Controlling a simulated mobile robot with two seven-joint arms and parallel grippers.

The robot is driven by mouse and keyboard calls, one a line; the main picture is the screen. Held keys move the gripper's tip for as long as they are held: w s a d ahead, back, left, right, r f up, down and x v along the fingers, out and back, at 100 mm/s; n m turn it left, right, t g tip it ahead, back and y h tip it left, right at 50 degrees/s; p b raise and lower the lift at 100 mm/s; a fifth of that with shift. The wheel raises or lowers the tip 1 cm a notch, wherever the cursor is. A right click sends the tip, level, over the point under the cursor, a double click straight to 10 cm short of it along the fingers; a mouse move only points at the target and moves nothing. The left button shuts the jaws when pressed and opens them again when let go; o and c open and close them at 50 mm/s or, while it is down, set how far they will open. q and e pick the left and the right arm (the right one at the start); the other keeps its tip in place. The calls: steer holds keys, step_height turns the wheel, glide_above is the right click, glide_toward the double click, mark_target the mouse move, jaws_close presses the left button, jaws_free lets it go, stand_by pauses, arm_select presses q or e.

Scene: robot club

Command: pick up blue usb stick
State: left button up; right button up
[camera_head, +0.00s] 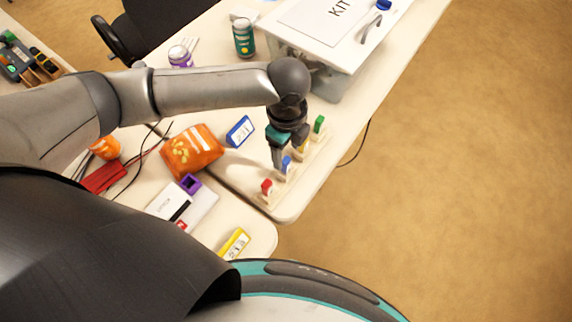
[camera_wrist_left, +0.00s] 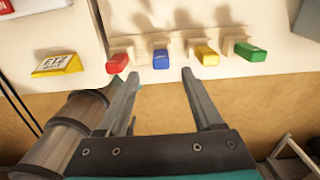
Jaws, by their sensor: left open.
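The blue USB stick (camera_head: 287,163) stands in a row with other coloured sticks near the table's right edge. In the left wrist view the blue stick (camera_wrist_left: 161,59) is just beyond and between my open fingertips, with nothing held. My left gripper (camera_head: 281,157) reaches down over the row in the head view and partly covers it; its two fingers show apart in the wrist view (camera_wrist_left: 160,76). A red stick (camera_wrist_left: 118,63) is to the left of the blue one and a yellow stick (camera_wrist_left: 206,55) to the right. My right gripper is out of view.
A green stick (camera_wrist_left: 250,52) ends the row. A white-lidded KIT box (camera_head: 318,35) stands behind it. An orange snack bag (camera_head: 192,150), a blue-and-white box (camera_head: 240,131) and a yellow box (camera_head: 234,243) lie to the left. Open floor lies to the right.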

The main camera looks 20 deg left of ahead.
mark_target(286, 160)
arm_select(q)
step_height(286, 160, down, 5)
steer(key=shift+w+a+f+b, duration=0.1)
steer(key=shift+w+f+b, duration=0.1)
steer(key=shift+b, duration=0.55)
jaws_close()
